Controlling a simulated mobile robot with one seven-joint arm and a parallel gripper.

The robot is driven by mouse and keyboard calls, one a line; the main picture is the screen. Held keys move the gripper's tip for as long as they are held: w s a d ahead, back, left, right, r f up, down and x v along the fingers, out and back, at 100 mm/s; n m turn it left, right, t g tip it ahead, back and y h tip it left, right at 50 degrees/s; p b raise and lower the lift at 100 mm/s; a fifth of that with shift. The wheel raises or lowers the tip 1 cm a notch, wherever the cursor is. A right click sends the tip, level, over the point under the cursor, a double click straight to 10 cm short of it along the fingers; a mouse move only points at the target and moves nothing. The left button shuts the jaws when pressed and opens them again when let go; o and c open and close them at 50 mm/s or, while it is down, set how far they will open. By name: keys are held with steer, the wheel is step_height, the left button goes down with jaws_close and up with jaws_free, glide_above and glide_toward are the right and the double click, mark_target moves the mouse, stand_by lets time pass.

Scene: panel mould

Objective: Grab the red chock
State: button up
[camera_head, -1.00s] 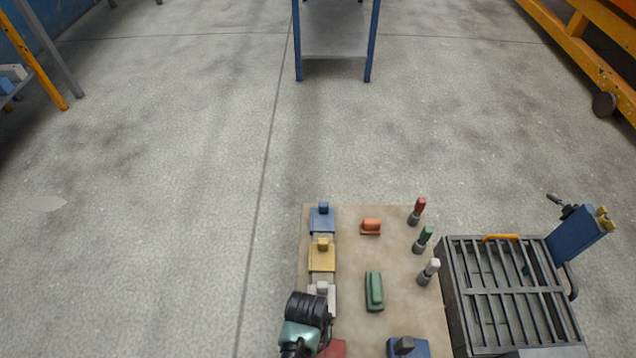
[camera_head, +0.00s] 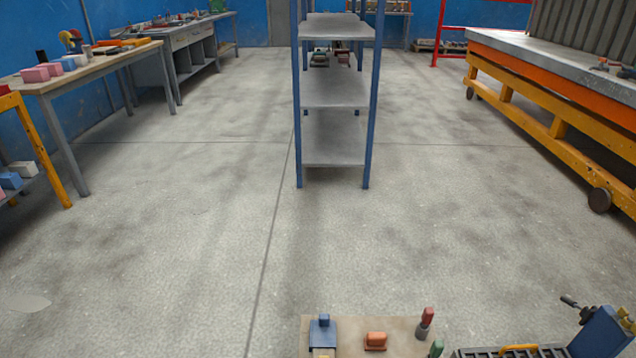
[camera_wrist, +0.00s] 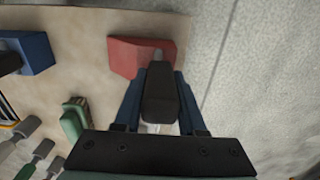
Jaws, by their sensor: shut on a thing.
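The red chock (camera_wrist: 128,57) shows in the wrist view, at the edge of the tan board (camera_wrist: 95,25), with a short grey post on its near side. The head view shows neither the red chock nor my gripper.
A blue chock (camera_wrist: 38,50), a green block (camera_wrist: 76,117) and several tools with grey shafts share the board. A blue-posted shelf (camera_head: 335,90) stands ahead across clear floor.

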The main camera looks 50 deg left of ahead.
jaws_close()
stand_by(0.9)
